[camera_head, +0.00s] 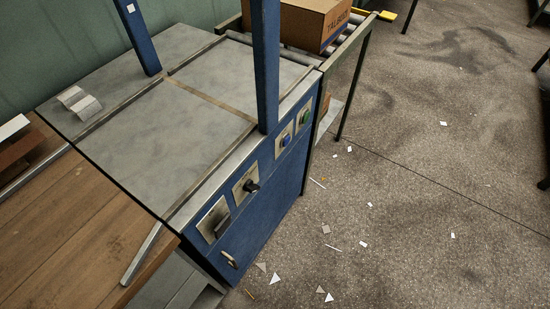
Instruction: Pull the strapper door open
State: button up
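The strapper (165,135) is a blue machine with a grey top, seen from above at the left and middle. Two blue uprights rise from its top. Its blue front door (262,225) is below the row of controls and looks shut, flush with the front. My gripper is not in view.
A wooden table (60,225) with a grey metal bar adjoins the strapper at left. A roller conveyor (349,40) carrying a cardboard box (310,20) stands behind. The concrete floor (430,190) right of the door is open, with scattered paper scraps. Dark objects show at the right edge.

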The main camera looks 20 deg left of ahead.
aim_at(234, 252)
jog(key=l+u, duration=0.55)
jog(key=u, duration=0.25)
jog(key=k+l+u, duration=0.15)
jog(key=u, duration=0.25)
